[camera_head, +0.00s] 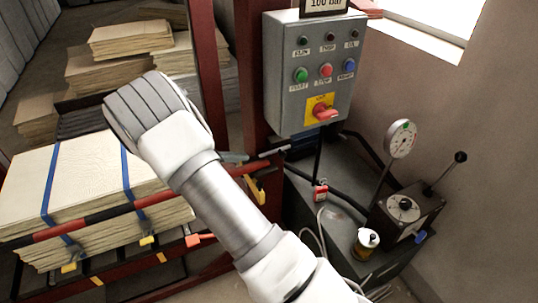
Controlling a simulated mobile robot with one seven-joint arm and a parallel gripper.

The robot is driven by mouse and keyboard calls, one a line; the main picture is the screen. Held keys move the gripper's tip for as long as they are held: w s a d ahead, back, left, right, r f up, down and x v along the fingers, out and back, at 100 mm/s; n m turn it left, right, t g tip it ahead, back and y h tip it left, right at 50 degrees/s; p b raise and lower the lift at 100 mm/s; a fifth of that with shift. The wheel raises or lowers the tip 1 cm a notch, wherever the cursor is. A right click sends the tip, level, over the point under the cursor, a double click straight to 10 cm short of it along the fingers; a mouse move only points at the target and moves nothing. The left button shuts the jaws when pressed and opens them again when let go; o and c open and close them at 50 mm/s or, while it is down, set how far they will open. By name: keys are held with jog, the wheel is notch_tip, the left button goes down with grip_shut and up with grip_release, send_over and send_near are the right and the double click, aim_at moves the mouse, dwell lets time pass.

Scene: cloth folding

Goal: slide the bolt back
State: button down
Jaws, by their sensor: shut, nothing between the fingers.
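A short grey rod (273,152), which looks like the bolt, lies across the foot of the red post beside the striped gate bar. A grey piece (233,157) next to it shows at the right edge of my arm; I cannot tell whether it belongs to the bolt. My white and grey arm rises from the bottom right to a ribbed grey joint at upper left and hides part of the gate. My gripper is not visible; the arm may be covering it. A yellow tab (257,190) hangs just below the rod.
A red and black barrier bar (95,218) runs before strapped sheet stacks (85,175). A grey control box (312,85) with buttons and a red switch stands right of the post.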

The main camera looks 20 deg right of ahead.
dwell(0.3)
jog(key=p+x, duration=0.2)
jog(key=x, duration=1.2)
jog(key=d+b, duration=0.2)
jog(key=d, duration=0.3)
jog(key=shift+d, duration=0.35)
jog(key=shift+a+r, duration=0.1)
jog(key=shift+r, duration=0.05)
send_near(280, 156)
jog(key=r, duration=0.2)
jog(key=s+a+r, duration=0.1)
jog(key=shift+s+r, duration=0.1)
jog(key=shift+r, duration=0.15)
